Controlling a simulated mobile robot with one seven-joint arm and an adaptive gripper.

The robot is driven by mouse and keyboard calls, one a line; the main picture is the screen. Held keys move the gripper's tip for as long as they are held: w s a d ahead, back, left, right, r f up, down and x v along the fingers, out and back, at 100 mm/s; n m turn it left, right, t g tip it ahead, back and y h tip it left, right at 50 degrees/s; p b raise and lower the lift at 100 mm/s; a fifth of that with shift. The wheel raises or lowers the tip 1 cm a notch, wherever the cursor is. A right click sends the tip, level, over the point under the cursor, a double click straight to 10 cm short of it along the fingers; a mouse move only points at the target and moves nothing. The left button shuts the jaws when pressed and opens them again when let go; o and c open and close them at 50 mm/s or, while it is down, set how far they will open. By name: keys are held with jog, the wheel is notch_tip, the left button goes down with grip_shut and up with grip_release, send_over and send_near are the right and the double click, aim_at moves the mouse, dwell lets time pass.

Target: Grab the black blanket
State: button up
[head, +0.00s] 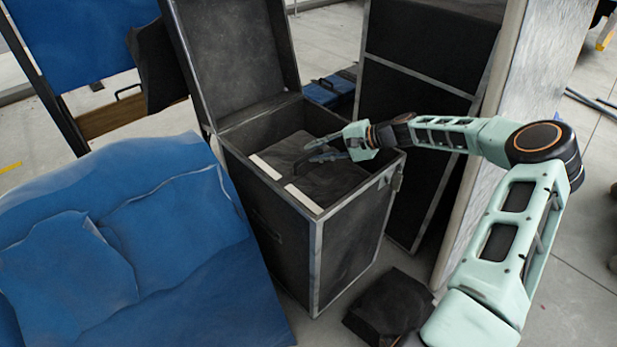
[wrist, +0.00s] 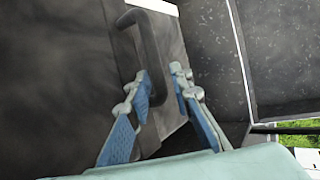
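Dark folded cloth-like items (head: 318,182) lie inside the open black case, with white strips along one side; I cannot tell for sure which one is the black blanket. My gripper (head: 322,150) reaches into the case mouth from the right, over this dark material. In the wrist view, my gripper (wrist: 161,84) has its two blue-padded fingers apart. Dark material (wrist: 60,80) fills the left of that view. The fingers are not closed on anything.
The black case (head: 320,225) has metal edges and a raised lid (head: 235,50). A blue blanket-covered stack (head: 130,240) stands at left. A tall black case (head: 425,110) and a pale panel (head: 505,120) stand behind my arm. A dark object (head: 388,303) lies on the floor.

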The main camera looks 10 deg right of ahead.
jog(key=shift+c, duration=0.5)
grip_shut()
jog(key=shift+r, duration=0.2)
